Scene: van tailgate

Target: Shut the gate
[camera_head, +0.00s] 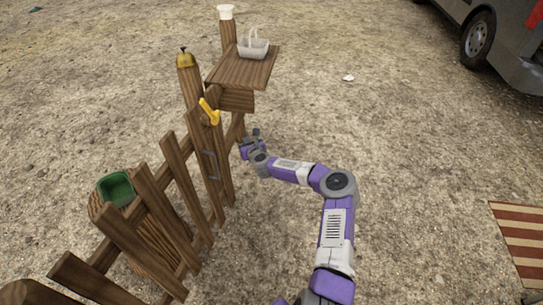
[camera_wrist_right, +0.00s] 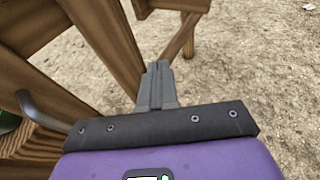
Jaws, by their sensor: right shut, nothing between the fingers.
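The wooden gate (camera_head: 176,168) of upright slats runs from the lower left toward the middle of the head view. A yellow latch lever (camera_head: 209,111) sits near its top far end, and a grey pull handle (camera_head: 210,165) is on a slat. I cannot tell how wide a gap there is at the post. My right gripper (camera_head: 252,138) is shut and empty, just right of the gate's far end. In the right wrist view its closed fingers (camera_wrist_right: 157,83) point at the sand beside a wooden slat (camera_wrist_right: 106,38); the grey handle (camera_wrist_right: 42,110) shows at left. My left gripper is out of view.
A vehicle (camera_head: 510,35) and striped mat (camera_head: 522,235) are at right. Open sand lies between.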

